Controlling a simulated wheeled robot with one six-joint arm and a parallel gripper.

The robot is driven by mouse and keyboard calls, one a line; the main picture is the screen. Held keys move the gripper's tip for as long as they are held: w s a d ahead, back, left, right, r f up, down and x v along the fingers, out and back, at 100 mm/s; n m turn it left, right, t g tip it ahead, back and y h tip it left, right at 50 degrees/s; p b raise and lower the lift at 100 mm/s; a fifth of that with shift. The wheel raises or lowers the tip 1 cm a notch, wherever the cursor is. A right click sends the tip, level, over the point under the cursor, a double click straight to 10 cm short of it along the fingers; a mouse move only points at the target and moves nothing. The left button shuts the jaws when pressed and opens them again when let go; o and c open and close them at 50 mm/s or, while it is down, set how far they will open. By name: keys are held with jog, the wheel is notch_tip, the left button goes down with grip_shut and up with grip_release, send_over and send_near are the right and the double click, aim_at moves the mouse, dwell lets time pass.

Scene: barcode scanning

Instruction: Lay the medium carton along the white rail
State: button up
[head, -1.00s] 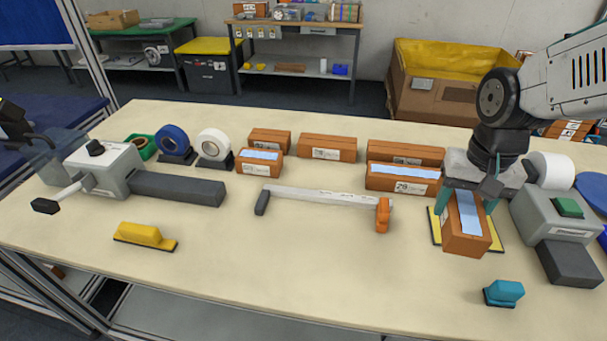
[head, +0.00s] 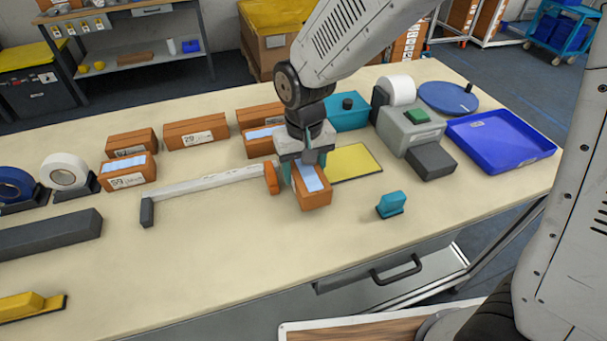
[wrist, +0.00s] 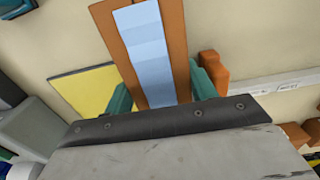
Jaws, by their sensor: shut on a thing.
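My gripper (head: 308,168) is shut on an orange-brown carton (head: 316,201), taken as the medium one, with a pale blue strip on top. In the wrist view the carton (wrist: 175,25) lies between the two teal fingers (wrist: 160,92). The white rail (head: 205,183) lies left of the carton, with a dark grey left end and an orange right end (head: 270,178). The carton is just right of the orange end, lengthwise across the rail's line. The wrist view shows the rail (wrist: 270,94) beyond the right finger. Whether the carton touches the table is unclear.
A yellow mat (head: 356,163) lies bare right of the carton. Other cartons (head: 196,133) stand in a row behind the rail. A teal block (head: 391,204), a grey device (head: 408,130) and a blue tray (head: 500,140) stand to the right.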

jog(key=shift+f, duration=1.1)
jog(key=shift+f, duration=0.15)
jog(key=o, duration=1)
jog(key=shift+c, duration=0.2)
notch_tip(320, 180, up, 12)
jog(key=shift+r, duration=0.2)
